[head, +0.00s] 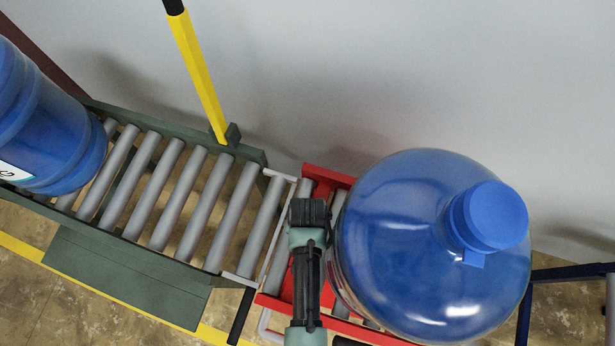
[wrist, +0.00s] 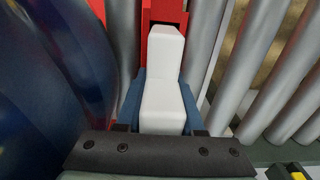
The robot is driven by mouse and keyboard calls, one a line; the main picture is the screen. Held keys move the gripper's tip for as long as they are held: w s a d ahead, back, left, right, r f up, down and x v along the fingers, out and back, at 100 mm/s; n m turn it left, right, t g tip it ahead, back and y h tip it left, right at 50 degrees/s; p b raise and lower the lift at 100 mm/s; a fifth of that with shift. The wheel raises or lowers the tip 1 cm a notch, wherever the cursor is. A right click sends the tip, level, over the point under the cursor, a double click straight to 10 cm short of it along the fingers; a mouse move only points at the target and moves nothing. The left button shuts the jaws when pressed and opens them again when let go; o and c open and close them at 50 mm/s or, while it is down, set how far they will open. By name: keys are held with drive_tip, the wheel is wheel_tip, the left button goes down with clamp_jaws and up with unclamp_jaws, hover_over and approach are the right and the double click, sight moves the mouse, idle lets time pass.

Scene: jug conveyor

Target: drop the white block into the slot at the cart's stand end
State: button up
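The white block (wrist: 163,95) is stepped and shows in the wrist view between the two blue fingers of my gripper (wrist: 162,90), which appear closed against its sides. The block's far end overlaps a red upright part (wrist: 165,12) of the cart with a dark opening, the slot. I cannot tell whether any of the block is inside it. In the head view my gripper (head: 308,214) points down over the left end of the red cart (head: 323,175). The block and slot are hidden there.
A yellow post (head: 198,70) rises behind the conveyor.

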drive_tip(key=o, duration=0.4)
drive_tip(key=shift+c, duration=0.2)
wheel_tip(320, 180, up, 12)
drive_tip(key=p, duration=0.2)
drive_tip(key=shift+p, duration=0.35)
drive_tip(key=w+r+t, duration=0.7)
drive_tip(key=w+r, duration=0.7)
drive_tip(key=w, duration=0.1)
drive_tip(key=w+r+n+t, duration=0.1)
drive_tip(key=w+r+t, duration=0.3)
drive_tip(key=r, duration=0.8)
drive_tip(key=w+r+n+t, duration=0.1)
drive_tip(key=w+r+t, duration=0.35)
drive_tip(key=r, duration=0.75)
drive_tip(key=s+r+t+p, duration=0.1)
drive_tip(key=s+r+t, duration=0.3)
drive_tip(key=r, duration=0.8)
drive_tip(key=s+r+n+t+p, duration=0.1)
drive_tip(key=s+r+t, duration=0.3)
drive_tip(key=r, duration=0.9)
drive_tip(key=s+r+t+p, duration=0.2)
drive_tip(key=s+r+t, duration=0.2)
drive_tip(key=r, duration=0.9)
drive_tip(key=shift+s+r+n, duration=0.2)
drive_tip(key=shift+s+n, duration=0.1)
drive_tip(key=shift+s, duration=0.65)
